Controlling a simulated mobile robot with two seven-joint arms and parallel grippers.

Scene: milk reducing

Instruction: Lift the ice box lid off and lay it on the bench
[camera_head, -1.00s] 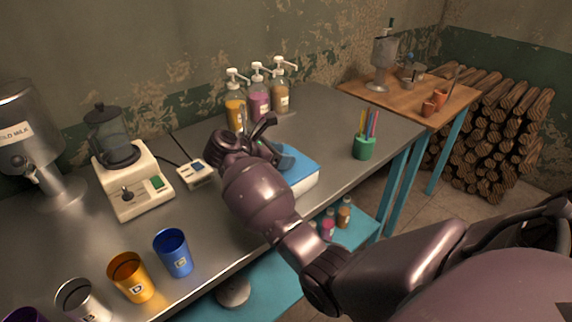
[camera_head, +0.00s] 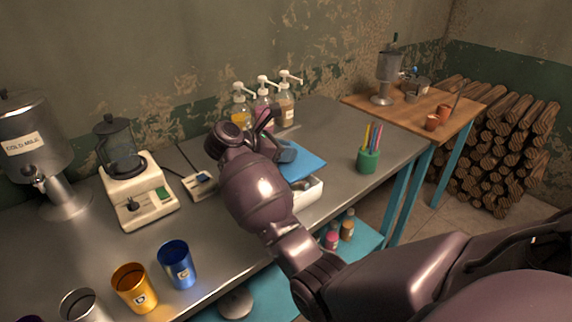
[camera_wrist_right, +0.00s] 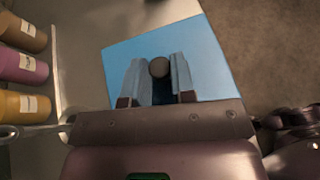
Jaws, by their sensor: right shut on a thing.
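The ice box lid (camera_head: 303,163) is a flat blue panel, raised and tilted above the white ice box (camera_head: 308,193). A gap shows between them in the head view, with grey contents in the box. My right gripper (camera_wrist_right: 160,82) is shut on the lid's round dark knob (camera_wrist_right: 159,67), and the blue lid (camera_wrist_right: 207,55) fills the middle of the wrist view. My left gripper is not in view.
Pump bottles (camera_head: 264,104) stand behind the lid by the wall. A green pen cup (camera_head: 368,161) stands to its right. A blender (camera_head: 130,170) and cups (camera_head: 177,264) are on the left. The bench (camera_head: 330,125) is bare between bottles and pen cup.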

